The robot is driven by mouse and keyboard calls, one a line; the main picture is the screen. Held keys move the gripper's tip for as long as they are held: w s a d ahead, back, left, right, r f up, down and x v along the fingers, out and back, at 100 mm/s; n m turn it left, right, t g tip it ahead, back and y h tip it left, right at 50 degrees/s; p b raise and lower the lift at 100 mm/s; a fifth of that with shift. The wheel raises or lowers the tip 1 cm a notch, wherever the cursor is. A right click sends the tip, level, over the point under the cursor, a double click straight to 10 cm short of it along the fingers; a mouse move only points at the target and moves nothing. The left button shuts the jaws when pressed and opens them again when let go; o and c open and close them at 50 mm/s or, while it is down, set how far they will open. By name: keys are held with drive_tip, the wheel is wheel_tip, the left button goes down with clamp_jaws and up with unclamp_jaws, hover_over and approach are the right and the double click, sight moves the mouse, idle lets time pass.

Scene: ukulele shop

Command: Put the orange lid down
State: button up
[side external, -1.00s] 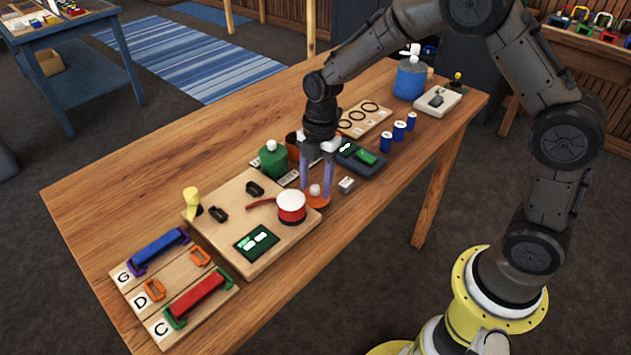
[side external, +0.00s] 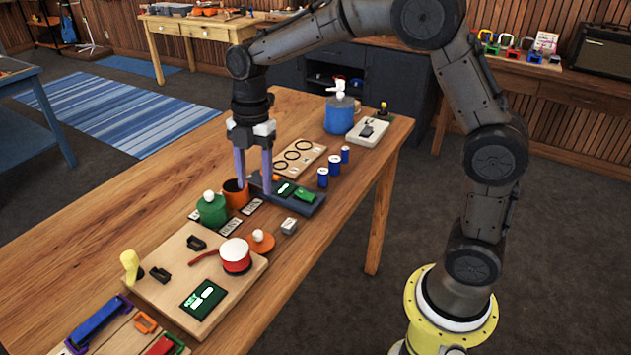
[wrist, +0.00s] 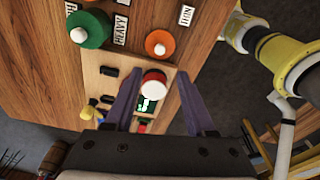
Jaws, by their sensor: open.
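The orange lid (side external: 260,243) has a white knob and lies knob up on the table close to the board's edge. It also shows in the wrist view (wrist: 158,44), beside the board. I cannot tell whether its rim touches the board. My gripper (side external: 253,187) is open and empty, raised above the table and farther back than the lid. In the wrist view my gripper's fingers (wrist: 157,75) stand apart with nothing between them; the red pot with a white top (wrist: 154,83) lies below in the background.
The wooden board (side external: 165,285) carries the red pot (side external: 235,260). Blue cylinders (side external: 334,165) stand behind.

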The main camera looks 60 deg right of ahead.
drive_tip(key=s+d+r+m+t, duration=0.2)
drive_tip(key=s+r+m, duration=0.55)
drive_tip(key=s, duration=0.25)
drive_tip(key=s+d+f+m+t+h, duration=0.1)
drive_tip(key=s+d+m+t, duration=0.1)
drive_tip(key=s+m, duration=1)
drive_tip(key=shift+s+f+m+t, duration=0.35)
drive_tip(key=shift+s+t, duration=0.55)
drive_tip(key=shift+s, duration=0.3)
